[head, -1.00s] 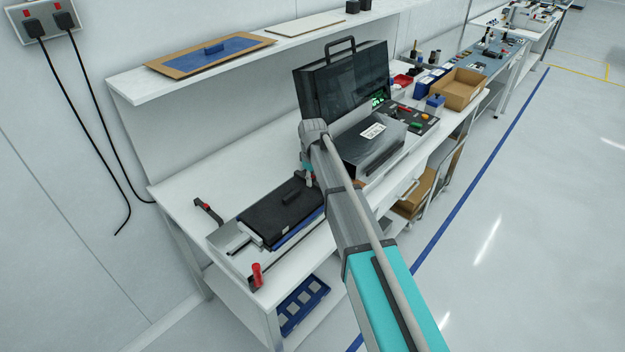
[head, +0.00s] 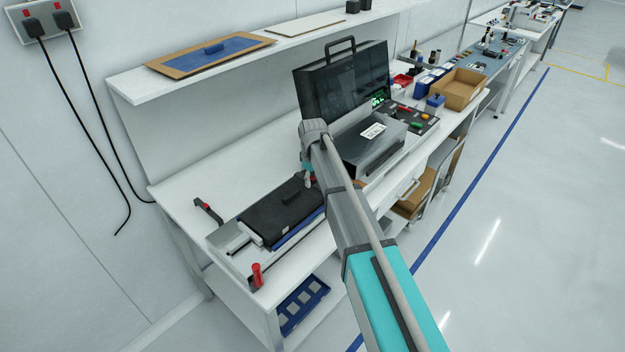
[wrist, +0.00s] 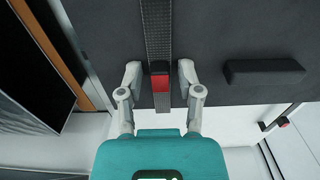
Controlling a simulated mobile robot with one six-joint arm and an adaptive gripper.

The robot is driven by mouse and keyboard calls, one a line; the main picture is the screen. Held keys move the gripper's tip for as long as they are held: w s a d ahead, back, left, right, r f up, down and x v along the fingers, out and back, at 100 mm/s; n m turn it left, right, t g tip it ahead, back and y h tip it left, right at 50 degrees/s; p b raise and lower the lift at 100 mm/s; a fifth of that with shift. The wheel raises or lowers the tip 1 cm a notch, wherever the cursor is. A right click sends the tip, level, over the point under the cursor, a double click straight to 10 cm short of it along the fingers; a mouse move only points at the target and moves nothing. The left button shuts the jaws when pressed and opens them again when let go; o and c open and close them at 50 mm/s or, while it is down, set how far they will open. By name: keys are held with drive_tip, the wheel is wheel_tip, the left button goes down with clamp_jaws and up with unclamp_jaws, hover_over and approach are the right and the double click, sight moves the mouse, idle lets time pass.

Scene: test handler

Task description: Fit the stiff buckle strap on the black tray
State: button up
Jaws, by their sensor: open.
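The black tray (head: 262,222) lies flat on the white bench, with a raised black handle (head: 292,195) on top. The tray fills the upper part of the wrist view (wrist: 230,30), where the handle (wrist: 262,71) is to the right of my gripper. The buckle strap (wrist: 157,30), dark grey and woven, runs down that view over the tray. Its red and black buckle (wrist: 160,83) lies between my fingers. My gripper (wrist: 160,72) is open, one finger on each side with a visible gap. In the head view, my arm hides most of my gripper (head: 308,180).
A red-handled clamp (head: 257,274) stands at the bench's front left, another (head: 206,207) behind it. A grey metal box (head: 372,148) and an open dark case (head: 343,80) stand beyond my arm. The bench behind the tray (head: 215,180) is clear.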

drive_tip(key=shift+r, duration=0.1)
idle(0.4)
drive_tip(key=shift+r+p, duration=0.95)
drive_tip(key=shift+p, duration=0.1)
drive_tip(key=o, duration=0.6)
drive_tip(key=shift+c, duration=0.2)
drive_tip(key=s+d+m, duration=1)
drive_tip(key=s+d, duration=1.4)
drive_tip(key=s, duration=0.1)
drive_tip(key=shift+s+m, duration=0.2)
drive_tip(key=shift+m, duration=0.1)
